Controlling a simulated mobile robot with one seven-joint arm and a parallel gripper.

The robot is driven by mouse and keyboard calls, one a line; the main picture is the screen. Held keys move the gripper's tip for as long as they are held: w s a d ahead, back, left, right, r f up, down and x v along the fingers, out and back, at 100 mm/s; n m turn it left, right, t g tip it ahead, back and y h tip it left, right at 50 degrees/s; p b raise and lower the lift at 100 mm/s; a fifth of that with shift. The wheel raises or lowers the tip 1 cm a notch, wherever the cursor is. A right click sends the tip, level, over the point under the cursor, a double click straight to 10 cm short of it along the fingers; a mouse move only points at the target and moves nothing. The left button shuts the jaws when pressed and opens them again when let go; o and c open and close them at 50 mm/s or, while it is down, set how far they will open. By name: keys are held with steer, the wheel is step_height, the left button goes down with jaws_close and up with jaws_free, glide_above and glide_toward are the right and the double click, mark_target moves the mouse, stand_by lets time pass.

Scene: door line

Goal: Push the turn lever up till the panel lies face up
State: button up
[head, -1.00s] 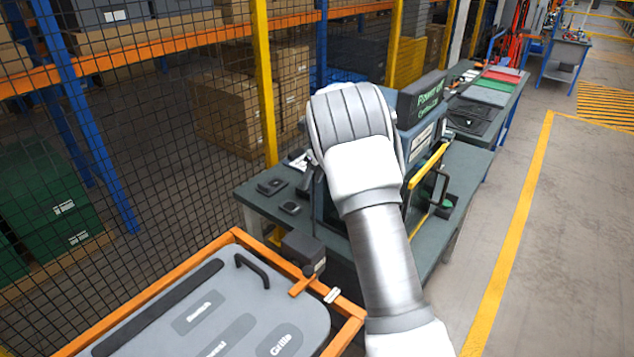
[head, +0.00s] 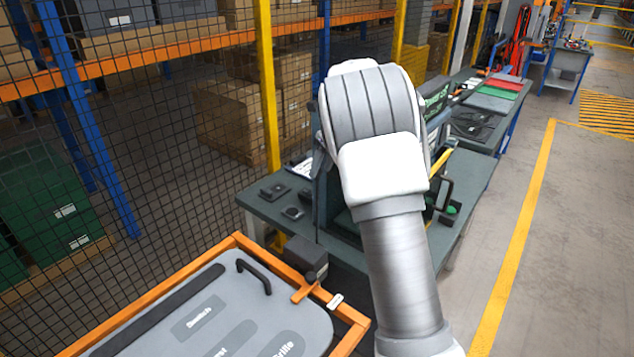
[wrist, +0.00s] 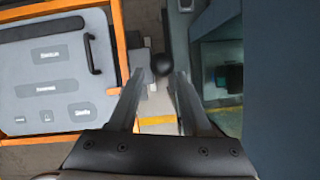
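The grey panel (head: 240,322) sits in an orange frame (head: 130,297) at the lower left of the head view, its labelled face and black handle showing. It also shows at the left of the wrist view (wrist: 60,78). A dark housing (head: 304,257) sits at the frame's right corner. In the wrist view a black ball knob (wrist: 162,64), apparently the turn lever's end, appears between and just beyond my fingertips. My gripper (wrist: 160,76) is open, with nothing between its fingers. I cannot tell whether it touches the knob. My arm hides the gripper in the head view.
A dark workbench (head: 262,212) with equipment stands behind my arm. In the wrist view a large blue-grey surface (wrist: 280,80) fills the right side, close to my gripper. Mesh fencing and racks line the left. Open floor (head: 575,220) lies to the right.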

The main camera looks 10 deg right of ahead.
steer(key=v, duration=0.9)
steer(key=shift+r+b, duration=0.35)
steer(key=shift+b, duration=0.05)
steer(key=s+a+r+n+b, duration=0.2)
steer(key=s+n, duration=0.6)
steer(key=s, duration=0.2)
steer(key=s+a+r+n+b, duration=0.1)
steer(key=s+a+n, duration=0.1)
steer(key=s+n, duration=0.7)
steer(key=s+a+f+n+h+b, duration=0.1)
steer(key=s+f+n, duration=0.3)
steer(key=s, duration=0.5)
steer(key=s+a+f+n+t+h+b, duration=0.1)
steer(key=s+f+n, duration=0.3)
steer(key=s+n, duration=0.5)
steer(key=shift+s+a+f+n+t, duration=0.2)
steer(key=shift+s+f+n+t, duration=0.15)
steer(key=shift+s, duration=0.3)
